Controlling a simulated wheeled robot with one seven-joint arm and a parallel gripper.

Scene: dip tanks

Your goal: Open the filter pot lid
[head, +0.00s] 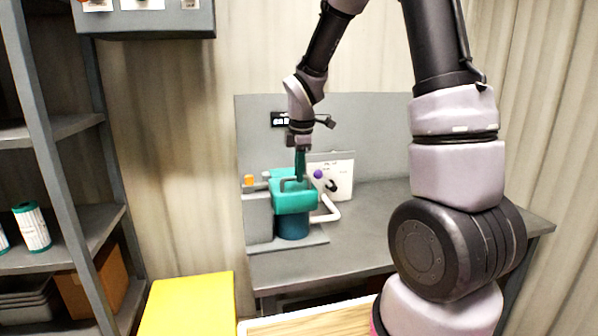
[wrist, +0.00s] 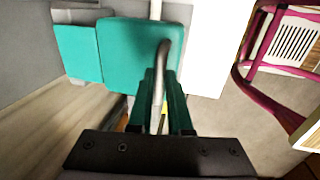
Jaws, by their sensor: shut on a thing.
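The filter pot (head: 291,226) stands on the grey bench, with a dark blue body under a teal lid (head: 294,202). The lid looks closed on the pot in the head view. In the wrist view the lid (wrist: 130,40) is a flat teal block with a bent grey metal handle (wrist: 163,58). My gripper (head: 300,178) reaches down from above onto the handle. In the wrist view my gripper's teal fingers (wrist: 160,105) are on both sides of the handle, shut on it. The handle's lower end is partly hidden between the fingers.
A grey box (head: 257,218) stands left of the pot; a white panel (head: 335,172) with a purple knob (head: 318,174) stands behind right. A white pipe (head: 328,212) runs beside the pot. The bench (head: 375,215) is clear to the right. A yellow block (head: 188,305) stands in front left.

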